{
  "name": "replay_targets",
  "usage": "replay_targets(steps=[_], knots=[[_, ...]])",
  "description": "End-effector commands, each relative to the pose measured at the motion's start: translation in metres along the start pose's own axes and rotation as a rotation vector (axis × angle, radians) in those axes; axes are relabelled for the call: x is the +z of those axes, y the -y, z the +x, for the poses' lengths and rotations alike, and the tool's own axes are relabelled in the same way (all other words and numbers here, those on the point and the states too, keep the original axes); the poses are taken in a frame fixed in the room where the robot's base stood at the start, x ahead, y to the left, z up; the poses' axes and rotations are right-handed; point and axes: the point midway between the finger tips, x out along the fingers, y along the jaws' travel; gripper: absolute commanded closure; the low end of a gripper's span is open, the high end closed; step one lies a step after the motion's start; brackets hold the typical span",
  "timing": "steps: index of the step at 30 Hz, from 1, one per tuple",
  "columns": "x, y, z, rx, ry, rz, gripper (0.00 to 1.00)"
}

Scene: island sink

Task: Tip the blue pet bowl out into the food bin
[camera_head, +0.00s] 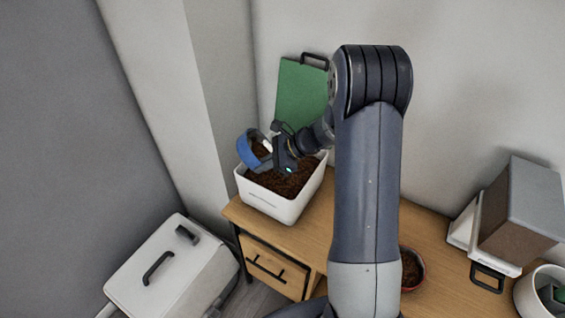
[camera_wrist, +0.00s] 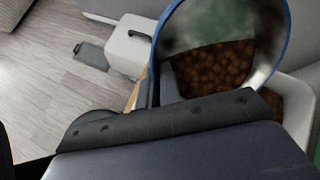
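The blue pet bowl (camera_head: 245,152) is tilted on its side over the left part of the food bin. The bin is a white open box (camera_head: 272,208) with brown kibble in it, standing on the wooden counter. My gripper (camera_head: 273,152) is shut on the bowl's side. In the wrist view the bowl's blue rim (camera_wrist: 287,45) and shiny inside face me, with brown pieces showing in its lower part. I cannot tell whether those are kibble in the bowl or a reflection. The fingertips are mostly hidden in both views.
A green lid with a black handle (camera_head: 301,95) leans on the wall behind the bin. A red-rimmed bowl of kibble (camera_head: 412,268) sits partly behind my arm. A grey-brown box (camera_head: 520,215) and a white pot (camera_head: 541,295) stand at right. A white lidded box (camera_head: 172,265) is at lower left.

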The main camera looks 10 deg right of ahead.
Motion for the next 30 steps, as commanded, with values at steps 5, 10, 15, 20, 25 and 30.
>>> replay_targets(steps=[5,10,15,20,25,30], knots=[[-0.0004,0.0000,-0.0007,-0.001,0.024,0.002,1.00],[-0.0003,0.0003,-0.0019,-0.004,0.048,0.005,1.00],[-0.0004,0.0005,-0.0034,-0.006,0.069,0.007,1.00],[-0.0002,0.0005,-0.0044,-0.007,0.092,0.010,1.00],[-0.0002,0.0006,-0.0054,-0.008,0.114,0.012,1.00],[-0.0003,0.0008,-0.0068,-0.011,0.137,0.014,1.00]])
